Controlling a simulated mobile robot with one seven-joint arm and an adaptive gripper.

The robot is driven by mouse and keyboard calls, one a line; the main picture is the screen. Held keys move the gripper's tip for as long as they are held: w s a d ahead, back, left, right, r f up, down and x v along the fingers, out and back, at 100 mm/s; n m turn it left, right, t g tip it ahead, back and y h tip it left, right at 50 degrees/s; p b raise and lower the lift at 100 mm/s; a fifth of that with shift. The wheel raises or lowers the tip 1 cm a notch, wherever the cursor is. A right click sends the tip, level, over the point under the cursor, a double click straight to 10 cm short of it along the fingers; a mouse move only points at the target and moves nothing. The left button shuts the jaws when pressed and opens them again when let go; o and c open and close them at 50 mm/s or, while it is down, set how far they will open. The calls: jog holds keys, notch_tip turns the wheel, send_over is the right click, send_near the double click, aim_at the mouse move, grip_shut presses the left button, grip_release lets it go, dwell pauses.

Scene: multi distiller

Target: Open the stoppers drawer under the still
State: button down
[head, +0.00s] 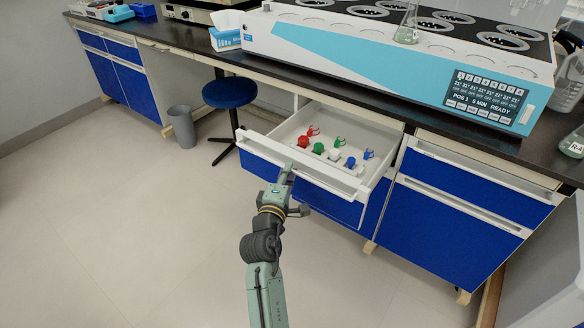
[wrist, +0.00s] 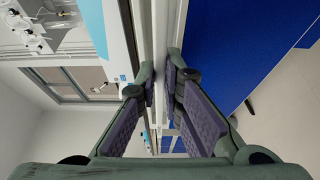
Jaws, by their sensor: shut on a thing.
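The stoppers drawer (head: 335,117) is pulled well out under the still (head: 330,47) in the head view. Its white inside holds small stoppers: red (head: 303,142), green (head: 318,148), white (head: 334,154) and blue (head: 350,162). My gripper (head: 289,169) is at the drawer's front, shut on its white handle (head: 330,181). In the wrist view, the two fingers of my gripper (wrist: 163,82) stand on either side of the white handle bar (wrist: 160,45). The exact contact is partly hidden by the fingers.
A closed blue drawer unit (head: 450,210) stands right of the open drawer. A blue stool (head: 230,93) and a grey bin (head: 182,126) stand to the left. A tissue box (head: 226,38) and a flask (head: 406,30) are above. The floor in front is clear.

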jog(key=s+a, duration=0.3)
jog(key=s, duration=0.2)
jog(key=shift+s+a+b, duration=0.2)
jog(key=shift+a+b, duration=0.15)
jog(key=shift+a, duration=0.05)
jog(key=c, duration=1.7)
grip_release()
